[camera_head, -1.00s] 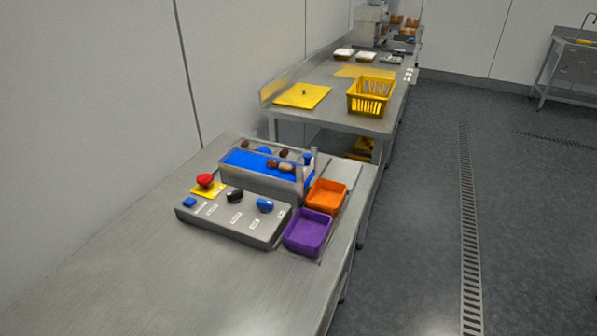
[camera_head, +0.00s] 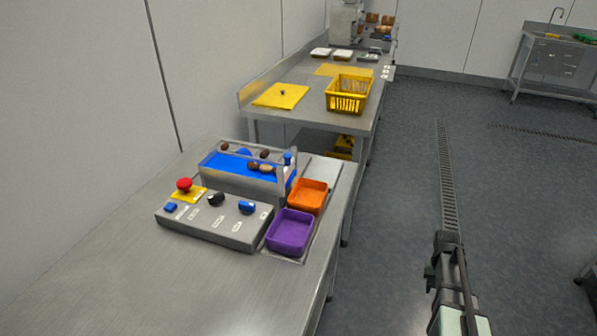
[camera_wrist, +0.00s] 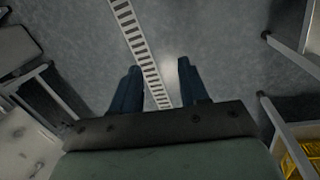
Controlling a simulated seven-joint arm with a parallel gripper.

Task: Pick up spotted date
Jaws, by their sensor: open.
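Several dates lie on the blue belt (camera_head: 222,163) of the small machine in the head view. A dark date (camera_head: 224,146) is at its back left, another (camera_head: 265,153) at the back right. Near the front right lie a brown date (camera_head: 253,166) and a lighter one (camera_head: 267,168). They are too small to tell which is spotted. My gripper (camera_wrist: 158,82) is open and empty over the floor in the wrist view, its two dark fingers apart. My arm shows at the lower right of the head view, well away from the dates.
An orange bin (camera_head: 308,196) and a purple bin (camera_head: 290,232) stand right of the machine. A control box (camera_head: 215,220) with a red button (camera_head: 184,184) is in front. A yellow basket (camera_head: 348,93) stands on the farther table. Open floor lies right of the tables.

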